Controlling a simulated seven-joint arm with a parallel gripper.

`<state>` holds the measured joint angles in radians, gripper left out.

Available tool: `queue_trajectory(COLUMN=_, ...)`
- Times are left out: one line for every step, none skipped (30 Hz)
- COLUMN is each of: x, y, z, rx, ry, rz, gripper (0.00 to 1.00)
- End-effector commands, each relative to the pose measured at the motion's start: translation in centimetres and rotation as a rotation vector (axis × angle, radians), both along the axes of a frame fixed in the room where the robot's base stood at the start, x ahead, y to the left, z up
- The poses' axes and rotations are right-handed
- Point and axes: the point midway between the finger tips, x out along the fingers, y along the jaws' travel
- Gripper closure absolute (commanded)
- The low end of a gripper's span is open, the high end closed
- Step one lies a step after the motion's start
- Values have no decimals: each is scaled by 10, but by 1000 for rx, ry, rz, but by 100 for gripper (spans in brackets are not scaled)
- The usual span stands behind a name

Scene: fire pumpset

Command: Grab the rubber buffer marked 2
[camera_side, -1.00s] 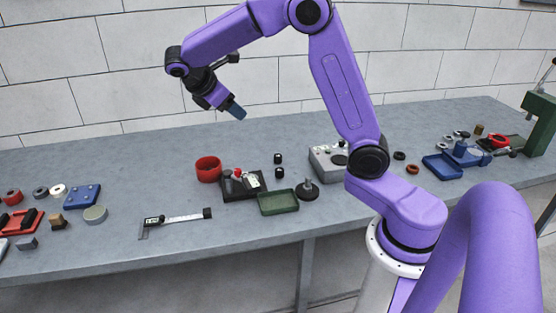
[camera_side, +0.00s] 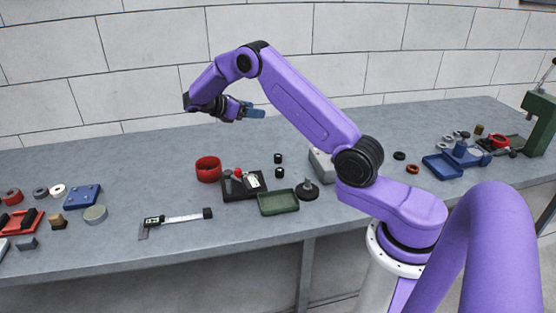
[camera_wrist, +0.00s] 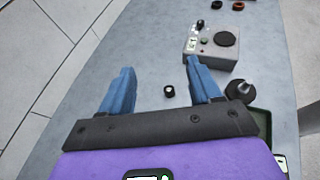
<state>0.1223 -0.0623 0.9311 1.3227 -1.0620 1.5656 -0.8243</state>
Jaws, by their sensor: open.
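Two small black cylinders, likely the rubber buffers, stand on the bench in the side view: a rear one (camera_side: 278,158) and a front one (camera_side: 279,172). No number is readable on either in the side view. One black cylinder (camera_wrist: 169,91) with a pale mark on top shows in the wrist view, between the lines of the fingers; its marking is too small to read. My gripper (camera_side: 257,113) is open and empty, raised above the bench behind the cylinders. Its blue fingers also show spread apart in the wrist view (camera_wrist: 159,70).
A red ring (camera_side: 208,170), a dark tray (camera_side: 232,191) holding small parts, a green tray (camera_side: 278,203) and a black round-based part (camera_side: 308,190) surround the cylinders. A grey box (camera_wrist: 212,40) stands to their right. A caliper (camera_side: 180,219) lies front left.

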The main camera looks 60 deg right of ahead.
Motion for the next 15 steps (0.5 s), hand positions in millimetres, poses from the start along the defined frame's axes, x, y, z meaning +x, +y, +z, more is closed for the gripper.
queue_trajectory(x=-1, y=0, z=-17, rx=1, ry=7, rz=0, gripper=37)
queue_trajectory(x=-1, y=0, z=-27, rx=1, ry=7, rz=1, gripper=37)
queue_trajectory(x=-1, y=0, z=-39, rx=2, ry=7, rz=1, gripper=37)
queue_trajectory(x=-1, y=1, z=-49, rx=1, ry=6, rz=0, gripper=37)
queue_trajectory(x=-1, y=1, z=-59, rx=1, ry=7, rz=1, gripper=37)
queue_trajectory(x=-1, y=1, z=-73, rx=1, ry=6, rz=1, gripper=37)
queue_trajectory(x=-1, y=1, z=-84, rx=2, ry=7, rz=2, gripper=37)
queue_trajectory(x=-1, y=1, z=-95, rx=1, ry=7, rz=1, gripper=37)
queue_trajectory(x=-1, y=1, z=-109, rx=1, ry=6, rz=1, gripper=37)
queue_trajectory(x=-1, y=1, z=-119, rx=1, ry=6, rz=1, gripper=37)
queue_trajectory(x=-1, y=1, z=-128, rx=1, ry=3, rz=2, gripper=37)
queue_trajectory(x=-1, y=1, z=-138, rx=1, ry=3, rz=2, gripper=37)
queue_trajectory(x=-1, y=1, z=-145, rx=1, ry=3, rz=1, gripper=37)
queue_trajectory(x=-1, y=1, z=-151, rx=1, ry=2, rz=1, gripper=37)
queue_trajectory(x=0, y=1, z=-157, rx=0, ry=0, rz=1, gripper=37)
